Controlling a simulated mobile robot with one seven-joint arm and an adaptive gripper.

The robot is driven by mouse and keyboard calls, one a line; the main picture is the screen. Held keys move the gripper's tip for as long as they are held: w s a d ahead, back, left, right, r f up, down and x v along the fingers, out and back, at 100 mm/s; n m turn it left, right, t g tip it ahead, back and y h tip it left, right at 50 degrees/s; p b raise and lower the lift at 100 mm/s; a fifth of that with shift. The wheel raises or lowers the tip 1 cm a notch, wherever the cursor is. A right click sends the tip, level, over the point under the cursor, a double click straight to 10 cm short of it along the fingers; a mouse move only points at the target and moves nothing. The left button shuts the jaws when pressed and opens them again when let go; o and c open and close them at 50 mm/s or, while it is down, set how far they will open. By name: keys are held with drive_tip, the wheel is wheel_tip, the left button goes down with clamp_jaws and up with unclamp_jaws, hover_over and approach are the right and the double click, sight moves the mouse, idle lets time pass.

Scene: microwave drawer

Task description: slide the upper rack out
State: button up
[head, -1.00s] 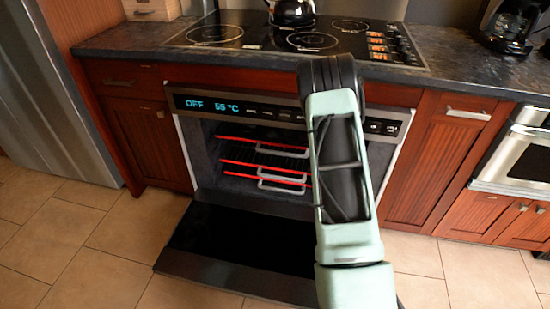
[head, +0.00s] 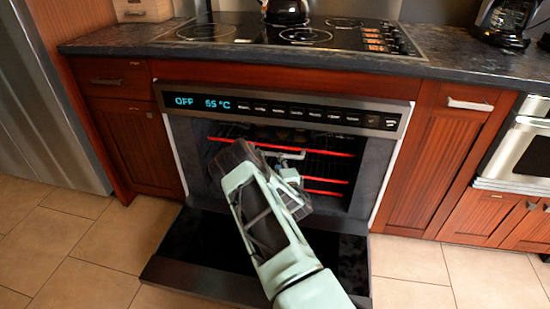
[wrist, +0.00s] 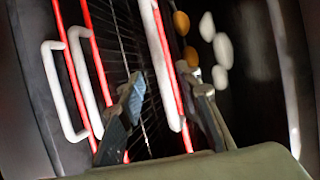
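The upper rack (head: 320,152) has a red front edge and a pale handle (head: 284,155), and sits inside the open oven in the head view. In the wrist view the upper rack's handle (wrist: 157,62) runs between my fingertips, beside its red edge. My gripper (wrist: 161,76) is open, with one finger on each side of the handle; I cannot tell whether they touch it. In the head view my gripper (head: 291,177) is at the oven mouth, partly hidden by my arm, which also covers parts of the lower racks.
Lower racks (head: 325,181) with pale handles (wrist: 62,92) lie below. The oven door (head: 205,255) is folded down in front, under my arm. Blurred round yellow and white things (wrist: 207,27) show beyond the upper rack. The control panel (head: 290,110) spans above the opening.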

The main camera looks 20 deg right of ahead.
drive_tip(key=shift+b+x, duration=1.4)
drive_tip(key=shift+x, duration=2.55)
drive_tip(key=shift+f, duration=0.1)
clamp_jaws()
